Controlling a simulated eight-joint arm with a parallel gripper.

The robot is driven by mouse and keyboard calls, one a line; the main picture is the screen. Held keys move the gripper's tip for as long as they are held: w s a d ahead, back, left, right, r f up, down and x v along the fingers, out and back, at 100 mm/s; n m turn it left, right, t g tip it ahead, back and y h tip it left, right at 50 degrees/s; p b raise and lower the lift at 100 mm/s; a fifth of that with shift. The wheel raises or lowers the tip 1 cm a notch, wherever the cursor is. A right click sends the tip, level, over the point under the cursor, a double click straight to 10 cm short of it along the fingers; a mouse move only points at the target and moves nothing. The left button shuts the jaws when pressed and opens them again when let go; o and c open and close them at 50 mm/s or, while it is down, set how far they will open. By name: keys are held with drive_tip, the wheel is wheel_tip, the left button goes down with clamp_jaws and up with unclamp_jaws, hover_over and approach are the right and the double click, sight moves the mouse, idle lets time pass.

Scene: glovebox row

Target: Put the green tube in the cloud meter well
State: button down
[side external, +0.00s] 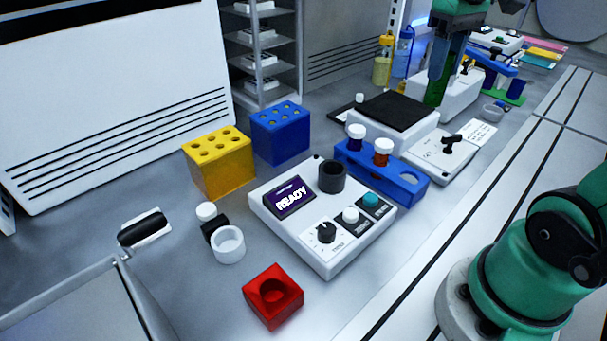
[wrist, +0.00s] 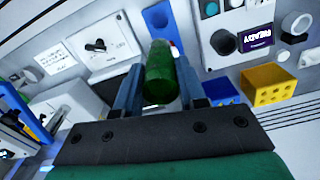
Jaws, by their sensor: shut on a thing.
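My gripper (side external: 437,85) is at the upper right of the side external view, pointing down. It is shut on the green tube (side external: 434,93), which hangs upright between the fingers. In the wrist view the tube (wrist: 160,78) sits between the two blue-grey fingers. The cloud meter (side external: 318,255) is a white box with a purple READY screen, a knob and buttons. Its well (side external: 332,176) is a black round collar with a dark opening that looks empty. The well also shows in the wrist view (wrist: 223,42), up and to the right of the tube.
A blue rack (side external: 410,189) with two white-capped tubes stands just behind the meter. A white balance (side external: 395,120) and a white box with a black lever (side external: 440,155) lie between gripper and meter. Yellow (side external: 222,175) and blue (side external: 281,142) blocks and a red holder (side external: 273,310) surround it.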

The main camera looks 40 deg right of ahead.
drive_tip(key=shift+w+a+r, duration=0.15)
drive_tip(key=shift+r, duration=0.25)
drive_tip(key=w+a+r, duration=0.4)
drive_tip(key=w+a, duration=0.4)
drive_tip(key=a, duration=0.4)
drive_tip(key=shift+w+d+f, duration=0.1)
drive_tip(key=shift+d+f, duration=0.05)
drive_tip(key=shift+f, duration=9.7)
drive_tip(key=shift+f, duration=0.1)
drive_tip(key=c, duration=0.5)
unclamp_jaws()
